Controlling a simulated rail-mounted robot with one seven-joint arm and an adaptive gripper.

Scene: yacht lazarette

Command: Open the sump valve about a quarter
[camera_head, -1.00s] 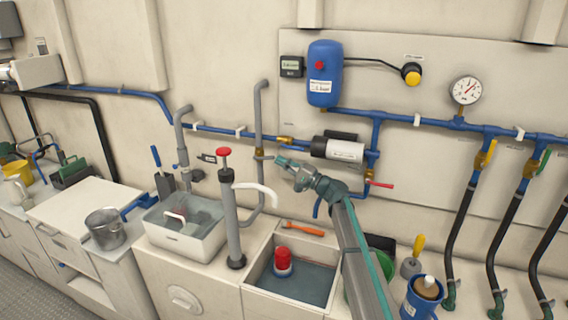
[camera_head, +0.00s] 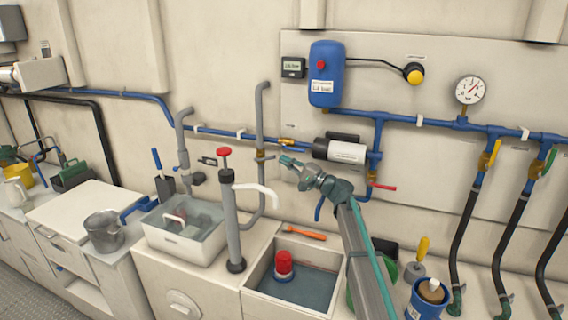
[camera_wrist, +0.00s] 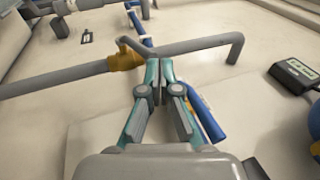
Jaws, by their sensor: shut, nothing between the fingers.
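A brass valve (camera_wrist: 125,58) sits on a grey pipe in the wrist view, with a thin grey lever angling from it towards my fingertips. In the head view this valve (camera_head: 260,154) is on the upright grey pipe behind the hand pump. I take it for the sump valve, but no readable label confirms this. My gripper (camera_wrist: 155,66) is shut and empty, its teal fingertips together just beside the lever. Whether they touch it I cannot tell. In the head view my gripper (camera_head: 285,160) is just right of the valve.
The red-handled hand pump (camera_head: 229,210) stands left of my gripper. Below is an open sump basin (camera_head: 255,283) with a red-topped float (camera_head: 284,266). A grey and white cylindrical pump (camera_head: 340,150) and blue pipes lie close on the right. A blue tank (camera_head: 327,74) hangs above.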

